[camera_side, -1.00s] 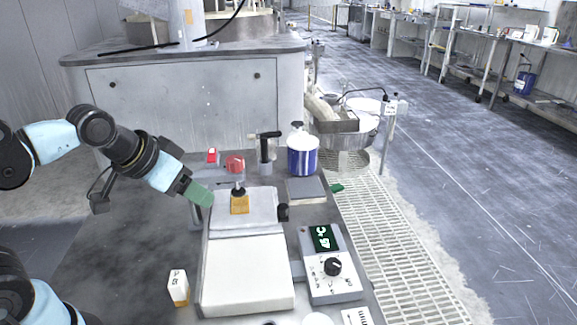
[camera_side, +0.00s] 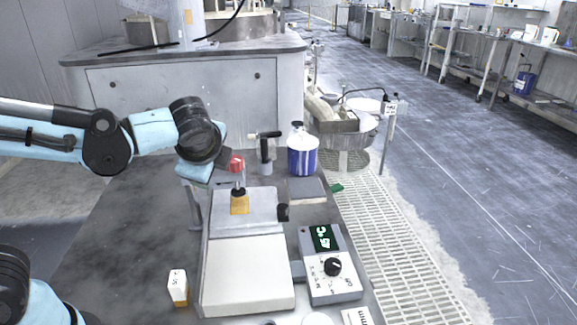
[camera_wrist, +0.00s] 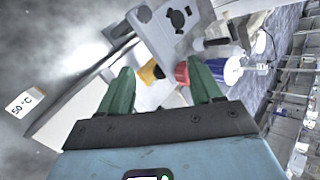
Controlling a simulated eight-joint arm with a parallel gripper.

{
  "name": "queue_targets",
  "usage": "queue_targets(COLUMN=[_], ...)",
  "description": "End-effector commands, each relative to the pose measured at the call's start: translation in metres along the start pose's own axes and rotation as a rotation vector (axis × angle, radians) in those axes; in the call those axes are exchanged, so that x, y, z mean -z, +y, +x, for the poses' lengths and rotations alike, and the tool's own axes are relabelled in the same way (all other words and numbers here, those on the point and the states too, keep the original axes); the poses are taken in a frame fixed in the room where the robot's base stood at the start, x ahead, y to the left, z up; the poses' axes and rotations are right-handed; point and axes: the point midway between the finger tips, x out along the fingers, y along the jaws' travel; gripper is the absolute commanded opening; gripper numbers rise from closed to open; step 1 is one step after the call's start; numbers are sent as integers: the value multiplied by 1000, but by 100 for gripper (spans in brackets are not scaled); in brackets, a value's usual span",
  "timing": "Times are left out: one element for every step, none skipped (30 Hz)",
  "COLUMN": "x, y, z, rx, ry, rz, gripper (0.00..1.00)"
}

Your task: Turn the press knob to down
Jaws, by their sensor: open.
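The press is a grey-white machine with a pale front plate (camera_side: 247,275). A black round knob (camera_side: 283,212) sits on its right side, and a black-topped post (camera_side: 238,191) stands over a yellow block (camera_side: 240,206). A red knob (camera_side: 236,163) is behind it, partly covered by my wrist. I cannot tell which one is the press knob. My gripper (camera_wrist: 158,64) is open and empty, its green fingers apart in the wrist view. The yellow block (camera_wrist: 150,73) and red knob (camera_wrist: 182,73) show beyond them. In the side view my wrist hides the fingers, above the press's back left.
A control box (camera_side: 333,285) with a display and black dial stands right of the press. A blue-and-white tub (camera_side: 303,157) and a black-handled post (camera_side: 265,150) stand behind. A small white labelled block (camera_side: 178,286) is at front left. The dark bench at left is clear.

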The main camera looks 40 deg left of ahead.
Motion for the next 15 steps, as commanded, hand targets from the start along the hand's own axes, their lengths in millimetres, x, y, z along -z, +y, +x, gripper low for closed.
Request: queue_targets(x=[9,12,17,20,24,29,33,38,43,47,51,57,61,65,69], y=[-6,-8,-12,-14,-17,-20,-21,-22,-23,-23,-23,-22,-20,-18,-15], z=[1,2,1,0,-1,-3,-5,-8,-12,-15,-19,-24,-28,-33,-39], rx=[42,65,96,118,140,167,186,205,228,242,258,275,287,296,308], ry=[-53,-91,-143,-183,-224,-281,-324,-369,-429,-475,-522,-583,-629,-676,-735], rz=[123,192,283,350,412,494,553,608,678,728,773,830,869,905,947], gripper=[65,65,65,65,65,65,65,65,65,65,65,65,65,65,65])
